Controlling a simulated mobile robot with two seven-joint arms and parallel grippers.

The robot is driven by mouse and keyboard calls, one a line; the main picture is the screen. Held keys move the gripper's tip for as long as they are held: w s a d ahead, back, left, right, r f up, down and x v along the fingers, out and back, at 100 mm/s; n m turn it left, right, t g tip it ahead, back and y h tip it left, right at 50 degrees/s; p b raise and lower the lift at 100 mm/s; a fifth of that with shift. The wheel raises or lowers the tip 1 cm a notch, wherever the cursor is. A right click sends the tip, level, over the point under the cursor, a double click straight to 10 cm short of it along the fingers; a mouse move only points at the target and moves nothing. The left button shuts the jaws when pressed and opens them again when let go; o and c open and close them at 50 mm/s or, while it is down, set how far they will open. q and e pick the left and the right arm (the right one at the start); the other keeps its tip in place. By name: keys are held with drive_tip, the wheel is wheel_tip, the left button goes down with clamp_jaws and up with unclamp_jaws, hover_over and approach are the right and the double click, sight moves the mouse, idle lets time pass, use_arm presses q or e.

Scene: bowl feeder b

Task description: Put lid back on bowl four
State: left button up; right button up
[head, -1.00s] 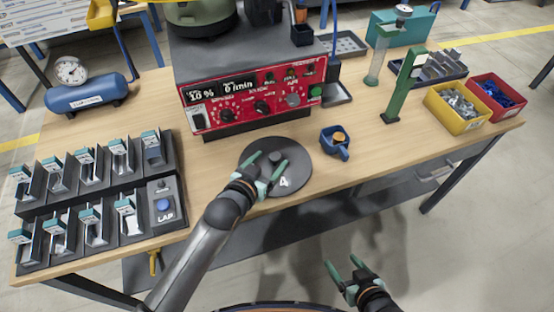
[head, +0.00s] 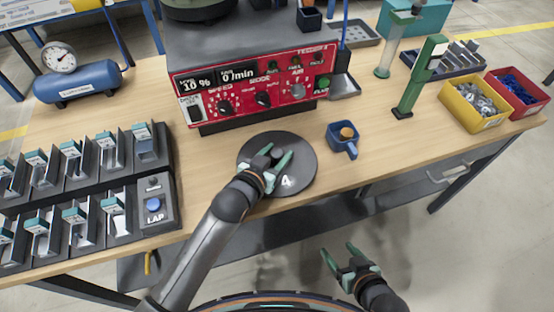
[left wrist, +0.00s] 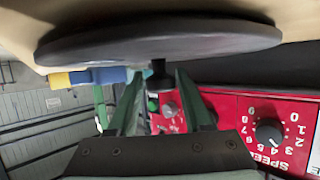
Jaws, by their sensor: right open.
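The lid (head: 298,150) is a dark grey disc marked 4, lying flat on the workbench with a small dark knob near its middle. My left gripper (head: 274,162) is low over the lid at the knob. In the left wrist view the knob (left wrist: 159,76) stands between the two open green fingers, with a gap on each side, and the lid (left wrist: 160,42) spans the top. My right gripper (head: 349,262) is open and empty, off the bench's front edge. A dark green bowl (head: 200,9) on the grey feeder is cut off at the top; I cannot read a number on it.
The red control panel (head: 255,88) is behind the lid. A blue cup (head: 342,140) stands just right of it. A rack with a LAP button (head: 153,205) is at left. A green post (head: 415,80) and yellow bin (head: 470,105) are at right.

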use_arm(q)
clamp_jaws()
use_arm(e)
drive_tip(key=shift+s+d+f, duration=0.1)
drive_tip(key=shift+s+d, duration=0.05)
use_arm(q)
drive_tip(key=shift+r, duration=0.15)
